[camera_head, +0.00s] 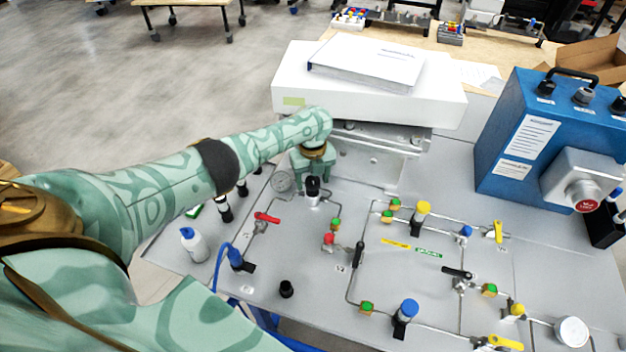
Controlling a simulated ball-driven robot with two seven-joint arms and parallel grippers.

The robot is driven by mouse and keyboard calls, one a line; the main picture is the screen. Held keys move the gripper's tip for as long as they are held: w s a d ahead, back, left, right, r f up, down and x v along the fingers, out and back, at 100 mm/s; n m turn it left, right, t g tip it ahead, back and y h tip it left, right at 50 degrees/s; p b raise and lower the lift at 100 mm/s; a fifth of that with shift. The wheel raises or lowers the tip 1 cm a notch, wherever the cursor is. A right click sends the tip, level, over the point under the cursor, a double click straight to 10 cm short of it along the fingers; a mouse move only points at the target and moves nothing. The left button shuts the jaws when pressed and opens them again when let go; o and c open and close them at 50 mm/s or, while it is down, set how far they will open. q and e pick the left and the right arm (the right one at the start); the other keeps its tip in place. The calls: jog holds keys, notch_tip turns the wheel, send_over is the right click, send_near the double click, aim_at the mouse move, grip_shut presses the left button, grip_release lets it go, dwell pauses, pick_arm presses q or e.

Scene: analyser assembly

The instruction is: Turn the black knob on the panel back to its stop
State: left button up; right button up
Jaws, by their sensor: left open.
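The grey panel (320,258) carries pipes, valves and knobs. A black knob (313,188) stands on a small fitting near the panel's back left. My left gripper (314,178) is over this knob, pointing down, with its green fingers spread to either side of its top. The jaws are open, and I cannot tell whether they touch the knob. The gripper hides part of the knob's top, and its turning angle is not clear. Another short black knob (287,289) stands on the panel's front left, well away from the gripper. My right gripper is not in view.
A round gauge (283,181) sits close left of the gripper. A red-handled valve (267,218) is in front of it. A white box (300,100) with a binder (366,64) stands behind. A blue case (515,145) is at right.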

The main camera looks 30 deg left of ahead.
pick_arm(q)
jog(key=c, duration=1)
